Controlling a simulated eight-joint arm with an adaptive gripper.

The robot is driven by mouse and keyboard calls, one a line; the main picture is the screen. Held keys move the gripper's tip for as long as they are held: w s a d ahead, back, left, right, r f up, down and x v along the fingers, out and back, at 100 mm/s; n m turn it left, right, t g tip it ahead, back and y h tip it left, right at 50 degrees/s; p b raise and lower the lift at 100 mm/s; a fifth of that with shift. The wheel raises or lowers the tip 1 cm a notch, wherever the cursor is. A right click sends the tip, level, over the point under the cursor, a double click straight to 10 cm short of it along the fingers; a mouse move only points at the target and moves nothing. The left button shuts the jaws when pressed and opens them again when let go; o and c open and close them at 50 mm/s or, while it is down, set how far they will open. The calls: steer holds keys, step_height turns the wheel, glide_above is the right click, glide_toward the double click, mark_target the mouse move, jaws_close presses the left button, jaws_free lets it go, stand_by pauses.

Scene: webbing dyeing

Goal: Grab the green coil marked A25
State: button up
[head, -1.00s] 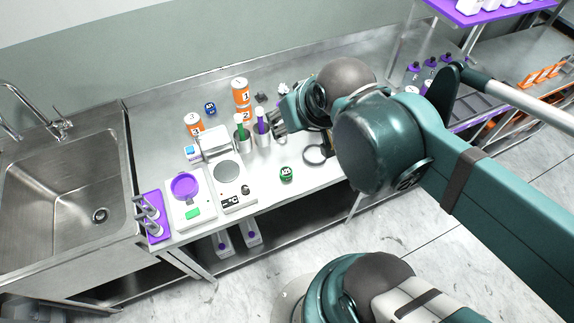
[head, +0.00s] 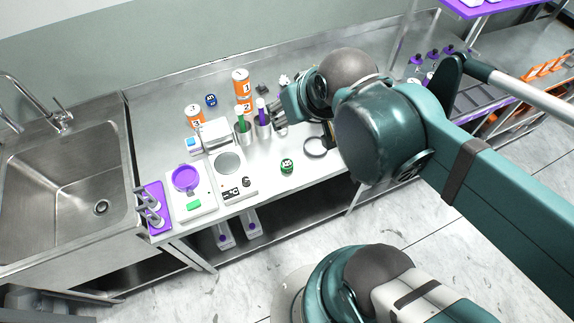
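The green coil marked A25 (head: 287,166) sits on the steel counter (head: 270,182) near its front edge, right of the scales. Its white top label faces up. My gripper (head: 277,117) is above the counter, behind and slightly left of the coil in the picture, beside the purple-handled tool. It is apart from the coil. The fingers are small and partly covered by my wrist, so I cannot tell how far apart they are.
Two scales (head: 240,188) stand left of the coil, one with a purple dish (head: 186,178). Metal cups with green (head: 240,122) and purple (head: 262,112) handles stand behind. Orange jars (head: 240,82) and a blue coil (head: 211,100) are farther back. A dark ring (head: 314,147) lies right of the coil.

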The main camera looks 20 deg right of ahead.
steer(key=m+g+b, duration=0.2)
steer(key=m+g, duration=0.5)
steer(key=m, duration=0.9)
glide_above(287, 164)
steer(key=shift+w+d+f, duration=0.1)
steer(key=shift+f, duration=11.1)
steer(key=shift+f, duration=1.3)
steer(key=shift+f, duration=0.15)
